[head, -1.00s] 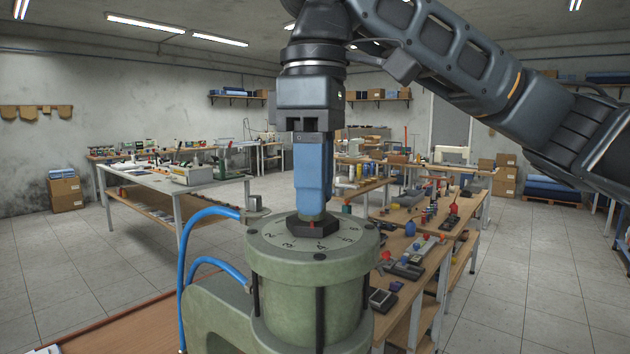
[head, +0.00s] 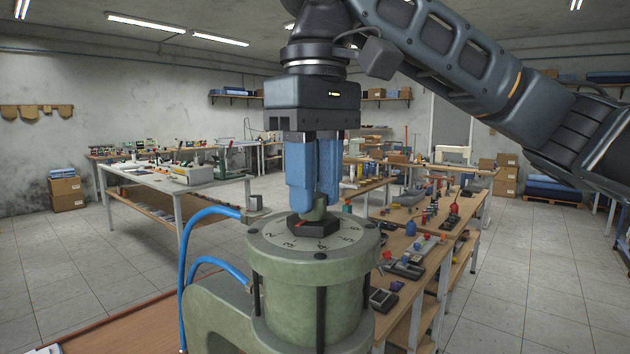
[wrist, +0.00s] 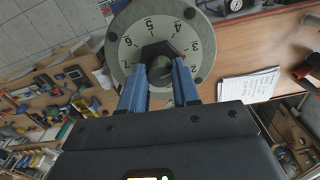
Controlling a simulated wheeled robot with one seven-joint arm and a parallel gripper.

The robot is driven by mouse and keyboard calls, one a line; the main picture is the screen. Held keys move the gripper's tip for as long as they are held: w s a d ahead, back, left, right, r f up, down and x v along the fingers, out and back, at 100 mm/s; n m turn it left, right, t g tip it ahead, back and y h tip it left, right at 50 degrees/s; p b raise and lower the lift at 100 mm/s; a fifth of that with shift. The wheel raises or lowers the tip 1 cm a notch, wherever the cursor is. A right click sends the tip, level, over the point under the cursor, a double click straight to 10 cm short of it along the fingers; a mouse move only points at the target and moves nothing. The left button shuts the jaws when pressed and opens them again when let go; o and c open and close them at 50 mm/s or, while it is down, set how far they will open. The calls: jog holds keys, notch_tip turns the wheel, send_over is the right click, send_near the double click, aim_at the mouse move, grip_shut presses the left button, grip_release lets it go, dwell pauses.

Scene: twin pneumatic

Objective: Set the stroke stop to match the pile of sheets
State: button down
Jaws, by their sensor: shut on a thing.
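A small red mark on the knob points near the 3, as the wrist view of the knob (wrist: 159,58) also shows. The fingers also show in the wrist view (wrist: 160,88).
Blue hoses (head: 188,255) loop into the cylinder from the left. The wooden bench (head: 120,320) lies at lower left. A round gauge (wrist: 235,5) is at the wrist view's top edge. A table with small tools (head: 435,235) stands behind to the right.

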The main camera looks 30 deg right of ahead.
jog(key=c, duration=0.8)
grip_release()
jog(key=shift+r+b, duration=0.3)
jog(key=shift+r, duration=3.6)
jog(key=shift+s, duration=0.1)
